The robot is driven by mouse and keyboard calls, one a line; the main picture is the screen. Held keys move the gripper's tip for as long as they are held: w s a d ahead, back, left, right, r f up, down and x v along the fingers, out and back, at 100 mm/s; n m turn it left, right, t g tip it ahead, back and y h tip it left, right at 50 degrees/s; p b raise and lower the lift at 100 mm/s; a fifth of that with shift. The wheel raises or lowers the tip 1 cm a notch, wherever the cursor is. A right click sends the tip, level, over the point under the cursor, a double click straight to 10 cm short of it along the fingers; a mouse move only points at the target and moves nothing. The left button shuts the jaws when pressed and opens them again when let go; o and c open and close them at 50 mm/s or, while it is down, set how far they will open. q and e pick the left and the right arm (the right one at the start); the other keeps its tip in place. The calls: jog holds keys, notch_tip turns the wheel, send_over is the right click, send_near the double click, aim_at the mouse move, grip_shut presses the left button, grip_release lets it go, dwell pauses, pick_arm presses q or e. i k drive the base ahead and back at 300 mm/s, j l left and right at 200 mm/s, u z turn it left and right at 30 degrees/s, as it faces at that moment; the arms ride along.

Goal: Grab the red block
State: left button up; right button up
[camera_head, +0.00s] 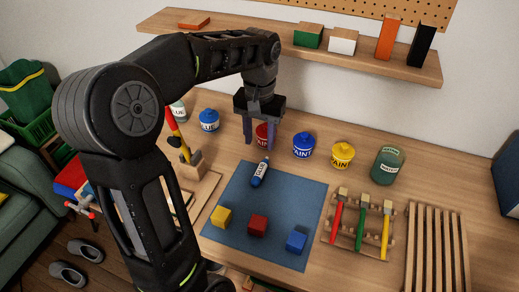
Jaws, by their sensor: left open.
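The red block (258,225) sits on the blue mat (284,190), between a yellow block (221,216) on its left and a blue block (296,241) on its right. My left gripper (260,140) points down over the table behind the mat, in front of or around a red paint pot (264,132). Its two fingers are apart, with the pot showing between them. I cannot tell whether they touch the pot. The gripper is well behind the red block. My right gripper is not in view.
A blue glue bottle (260,172) lies on the mat's far part. Blue (303,145) and yellow (342,155) paint pots and a green jar (387,165) stand behind. A rack (360,225) with red, green and yellow tools is at right. A wall shelf (290,50) hangs above.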

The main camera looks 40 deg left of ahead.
aim_at(257, 225)
jog(key=k+l, duration=0.2)
jog(key=k, duration=0.25)
jog(key=k+l, duration=0.25)
jog(key=k, duration=0.25)
